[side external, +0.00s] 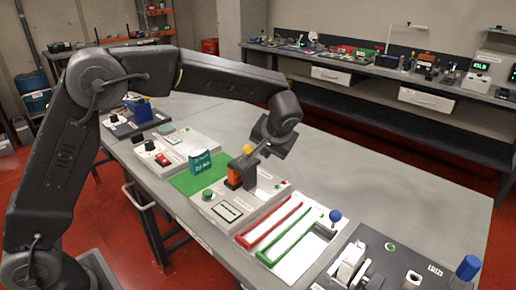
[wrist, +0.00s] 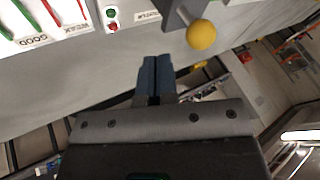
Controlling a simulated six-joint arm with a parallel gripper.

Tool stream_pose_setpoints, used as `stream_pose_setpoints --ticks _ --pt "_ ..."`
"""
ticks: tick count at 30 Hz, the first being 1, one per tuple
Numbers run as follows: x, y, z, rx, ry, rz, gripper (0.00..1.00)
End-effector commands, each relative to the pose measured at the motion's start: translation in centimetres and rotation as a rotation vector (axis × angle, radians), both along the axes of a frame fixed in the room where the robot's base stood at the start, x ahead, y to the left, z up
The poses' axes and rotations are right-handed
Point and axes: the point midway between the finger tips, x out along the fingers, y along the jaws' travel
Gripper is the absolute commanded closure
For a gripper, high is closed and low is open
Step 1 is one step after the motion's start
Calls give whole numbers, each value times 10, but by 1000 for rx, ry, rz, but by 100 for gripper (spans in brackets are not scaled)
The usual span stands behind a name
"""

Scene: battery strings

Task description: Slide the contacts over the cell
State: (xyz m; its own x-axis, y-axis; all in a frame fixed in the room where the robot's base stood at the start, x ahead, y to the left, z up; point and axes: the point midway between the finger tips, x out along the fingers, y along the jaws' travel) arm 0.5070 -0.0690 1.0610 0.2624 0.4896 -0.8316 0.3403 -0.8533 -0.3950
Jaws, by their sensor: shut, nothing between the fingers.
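The test station (side external: 228,205) is a light grey panel on the bench with a green button and a small display. On it stands an orange and dark upright piece (side external: 236,178), perhaps the cell with its contacts; I cannot tell the parts apart. A yellow knob (side external: 247,149) tops it. In the wrist view the yellow ball knob (wrist: 201,34) sits on a grey arm, beyond and right of my fingertips. My gripper (wrist: 157,60) is shut and empty, its two blue-grey fingers together, apart from the knob in that view. In the side view my gripper is close beside the knob; contact is unclear.
A teal box (side external: 200,163) marked in Ah stands on a green mat (side external: 184,184). Right of the station lies a tray with red and green rails (side external: 284,234), then a blue-knobbed lever (side external: 335,215) and another device (side external: 365,262). The bench behind the station is clear.

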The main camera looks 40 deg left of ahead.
Motion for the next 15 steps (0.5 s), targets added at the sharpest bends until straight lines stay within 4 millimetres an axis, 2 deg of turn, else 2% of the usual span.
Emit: stream_pose_setpoints --ticks 1,6,15 --pt "1 -13 4 -3 -3 -6 100" --pt "-10 -31 40 -4 -6 -5 100" --pt "-23 -54 79 -5 -3 -5 100"
